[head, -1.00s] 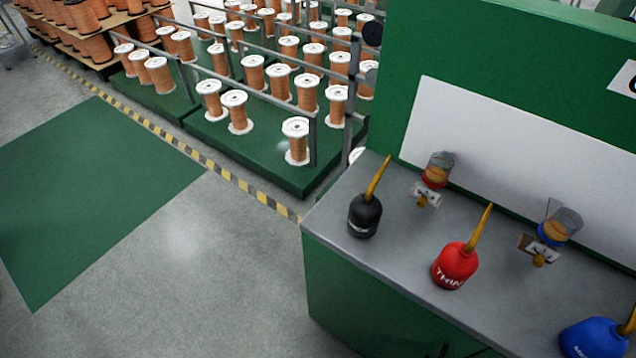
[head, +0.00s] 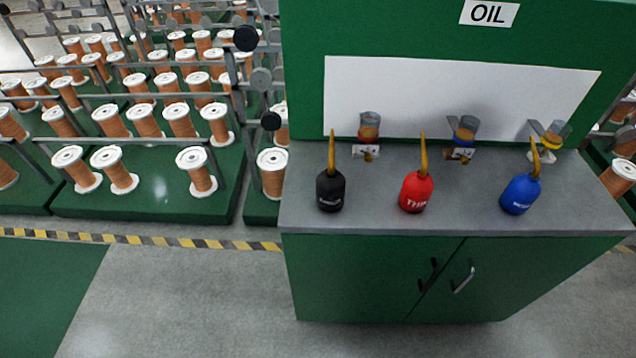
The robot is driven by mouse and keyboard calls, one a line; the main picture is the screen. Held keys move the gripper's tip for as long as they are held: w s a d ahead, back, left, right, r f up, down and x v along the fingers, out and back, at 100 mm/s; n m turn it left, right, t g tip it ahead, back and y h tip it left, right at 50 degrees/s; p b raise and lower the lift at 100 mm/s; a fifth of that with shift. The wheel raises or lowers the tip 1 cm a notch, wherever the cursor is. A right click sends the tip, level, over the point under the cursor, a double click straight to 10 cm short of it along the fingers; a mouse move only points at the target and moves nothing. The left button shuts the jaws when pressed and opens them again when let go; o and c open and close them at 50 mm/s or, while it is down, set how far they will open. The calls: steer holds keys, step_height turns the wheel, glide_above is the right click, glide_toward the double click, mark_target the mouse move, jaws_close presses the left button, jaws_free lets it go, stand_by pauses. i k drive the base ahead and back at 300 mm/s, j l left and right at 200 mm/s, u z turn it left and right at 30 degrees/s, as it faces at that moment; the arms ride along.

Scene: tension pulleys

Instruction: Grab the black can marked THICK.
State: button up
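A black can (head: 330,191) with a tall yellow spout stands upright near the left end of the grey counter top (head: 376,219). White lettering shows low on its front but is too small to read surely. A red can (head: 416,192) with a similar spout and letters like "THIN" stands to its right. A blue can (head: 520,193) with white lettering stands farther right. The cans stand apart from each other. My gripper is not in view.
The counter tops a green cabinet (head: 360,278) under a sign (head: 489,13) reading OIL. Several small glass oil cups (head: 369,126) sit behind the cans. Racks of copper wire spools (head: 198,170) stand at left. Grey floor (head: 190,300) in front is clear.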

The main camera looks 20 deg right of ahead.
mark_target(330, 184)
steer(key=i+j+z, duration=0.1)
steer(key=j, duration=0.75)
steer(key=i+j+z, duration=0.1)
steer(key=j, duration=0.7)
